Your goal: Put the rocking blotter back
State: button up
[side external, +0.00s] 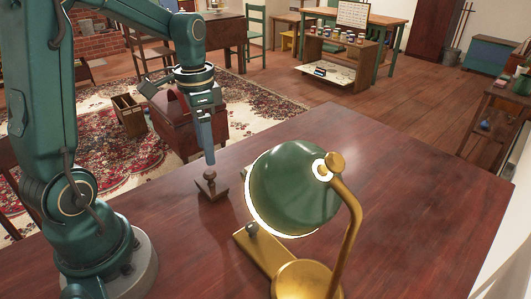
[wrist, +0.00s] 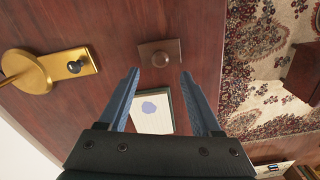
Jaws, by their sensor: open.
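The rocking blotter (wrist: 145,47), a small dark brown wooden piece with a round knob on top, sits on the table near its edge by the patterned rug. It also shows in the side external view (side external: 211,191), just below my fingertips. My gripper (wrist: 160,73) is open and empty, its blue fingers pointing down. In the wrist view the knob appears just beyond the gap between the fingertips. In the side view my gripper (side external: 210,164) is above the blotter; whether it touches the knob I cannot tell.
A pale pad (wrist: 152,112) with a blue blot and dark green edge lies beside the blotter, partly behind a finger. A brass lamp with a green shade (side external: 292,188) stands close by, a dark knob (wrist: 74,67) on its base. The table (side external: 400,190) is clear to the right.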

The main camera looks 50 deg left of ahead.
aim_at(210, 172)
jog(key=s+d+r+n+t, duration=0.1)
jog(key=s+d+r+t, duration=0.1)
jog(key=s+d, duration=0.2)
jog(key=s+d+r+n+t, duration=0.2)
jog(key=s+d+r+t, duration=0.1)
jog(key=d, duration=0.4)
jog(key=shift+s+r+t, duration=0.25)
jog(key=shift+s+t, duration=0.05)
jog(key=shift+s, duration=0.4)
